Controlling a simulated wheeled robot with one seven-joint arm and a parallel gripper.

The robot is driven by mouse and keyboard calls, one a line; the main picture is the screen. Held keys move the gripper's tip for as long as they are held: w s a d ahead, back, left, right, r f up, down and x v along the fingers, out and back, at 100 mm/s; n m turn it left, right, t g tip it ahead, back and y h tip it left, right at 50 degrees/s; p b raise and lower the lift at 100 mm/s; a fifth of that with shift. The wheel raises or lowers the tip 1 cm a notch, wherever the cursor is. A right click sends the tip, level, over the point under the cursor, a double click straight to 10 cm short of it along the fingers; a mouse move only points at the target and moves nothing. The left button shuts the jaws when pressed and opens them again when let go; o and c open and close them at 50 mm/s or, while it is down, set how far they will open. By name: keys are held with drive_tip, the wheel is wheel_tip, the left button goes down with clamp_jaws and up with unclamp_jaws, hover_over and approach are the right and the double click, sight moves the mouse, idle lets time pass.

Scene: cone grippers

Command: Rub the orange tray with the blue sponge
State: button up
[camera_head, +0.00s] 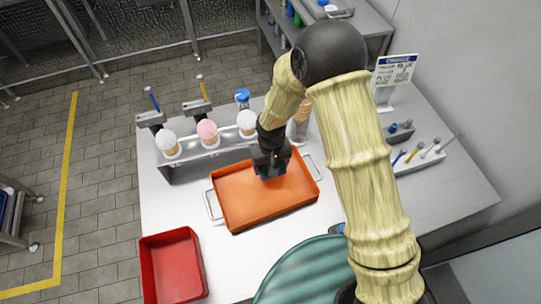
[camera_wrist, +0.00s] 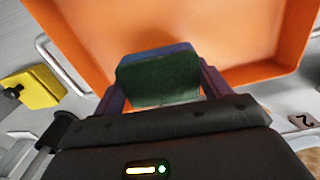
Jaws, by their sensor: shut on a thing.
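The orange tray (camera_head: 248,206) lies on the white table, with a metal handle at each end. It fills the upper part of the wrist view (camera_wrist: 210,25). My gripper (camera_head: 271,170) is over the inside of the tray, near its back right part. In the wrist view my gripper (camera_wrist: 158,90) is shut on the blue sponge (camera_wrist: 155,53), which shows a dark green face (camera_wrist: 160,80) and a blue strip along its edge. In the head view the sponge is mostly hidden under my gripper. I cannot tell whether the sponge touches the tray floor.
A metal stand (camera_head: 187,168) with several ice-cream cones stands behind the tray. A red tray (camera_head: 173,266) is at the front left. A white holder (camera_head: 425,159) with several tools and a sign (camera_head: 394,72) are at the right. Bare white table (camera_head: 166,207) shows left of the tray.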

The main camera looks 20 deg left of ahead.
drive_tip(key=shift+d+r+p, duration=0.1)
drive_tip(key=shift+r+p, duration=0.8)
drive_tip(key=shift+r, duration=0.75)
drive_tip(key=shift+w, duration=0.1)
